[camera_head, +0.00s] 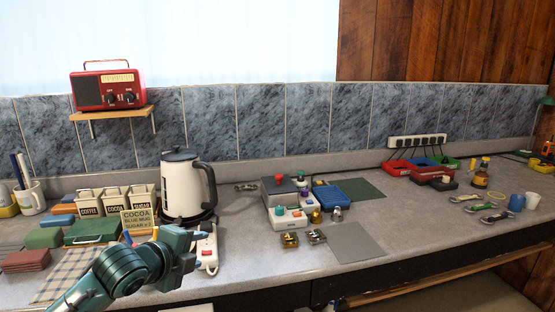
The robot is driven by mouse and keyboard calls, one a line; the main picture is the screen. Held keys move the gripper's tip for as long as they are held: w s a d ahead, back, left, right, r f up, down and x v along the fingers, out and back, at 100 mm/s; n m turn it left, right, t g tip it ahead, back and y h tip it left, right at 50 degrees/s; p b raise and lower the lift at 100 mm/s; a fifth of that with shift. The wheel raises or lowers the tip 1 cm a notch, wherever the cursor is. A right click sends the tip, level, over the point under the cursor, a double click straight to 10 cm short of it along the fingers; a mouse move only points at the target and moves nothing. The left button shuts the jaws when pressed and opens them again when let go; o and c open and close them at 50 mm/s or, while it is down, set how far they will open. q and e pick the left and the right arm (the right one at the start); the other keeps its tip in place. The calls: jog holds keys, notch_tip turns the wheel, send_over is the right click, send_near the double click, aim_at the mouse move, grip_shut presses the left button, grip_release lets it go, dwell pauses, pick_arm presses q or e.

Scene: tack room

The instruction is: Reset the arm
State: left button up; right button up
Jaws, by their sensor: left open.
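My left arm comes in from the lower left, and its teal links bend over the counter. My left gripper (193,247) is at the end of it, in front of the white kettle (186,188) and beside a white power strip (208,250). It is open; its fingers are small and partly hidden by the wrist, and I see nothing held in it. My right gripper is not in view.
A control box (288,218) and small metal parts are mid-counter. The grey mat (355,243) is bare.

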pick_arm(q)
jog(key=s+d+f+n, duration=0.2)
jog(key=s+f+n, duration=0.5)
jog(key=s+f, duration=0.3)
jog(key=s+d+f+n, duration=0.2)
jog(key=s+f+n, duration=0.5)
jog(key=f, duration=0.5)
jog(key=s+a+f+n, duration=0.1)
jog(key=s+f+n, duration=0.2)
jog(key=s, duration=0.2)
jog(key=s+a+f+n+g+y, duration=0.1)
jog(key=s+f+n, duration=0.2)
jog(key=s, duration=0.3)
